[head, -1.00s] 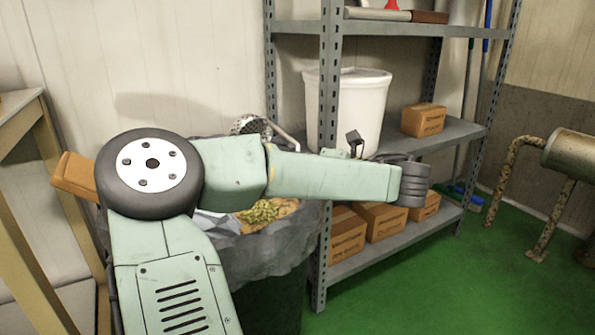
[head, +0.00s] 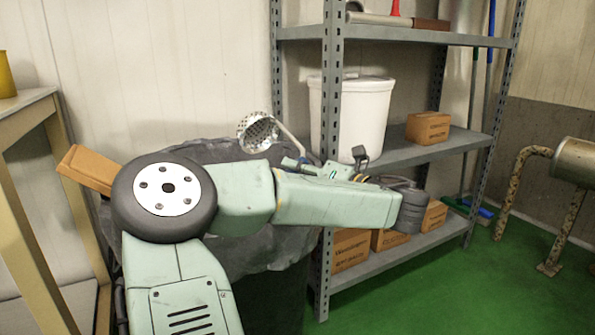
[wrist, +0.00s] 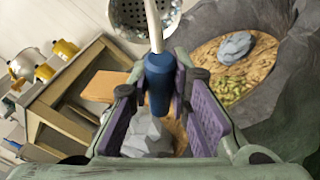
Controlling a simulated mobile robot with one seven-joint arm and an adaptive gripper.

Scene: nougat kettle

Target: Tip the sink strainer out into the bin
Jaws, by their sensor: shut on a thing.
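The sink strainer (head: 258,132) is a perforated metal bowl on a pale stem, held tilted above the bin's back rim in the head view. In the wrist view the strainer bowl (wrist: 143,14) is at the top, partly cut off, and its blue handle (wrist: 158,78) lies between the jaws. My gripper (wrist: 157,88) is shut on that handle; in the head view it is mostly behind my arm. The bin (head: 275,290) has a grey liner; the wrist view shows yellow-brown scraps (wrist: 232,75) and a grey lump inside.
A metal shelf rack (head: 332,200) stands right beside the bin, with a white bucket (head: 355,115) and boxes (head: 428,127). A wooden table (head: 30,105) is at left. Pipework (head: 520,180) is at far right; green floor (head: 420,300) lies clear in front.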

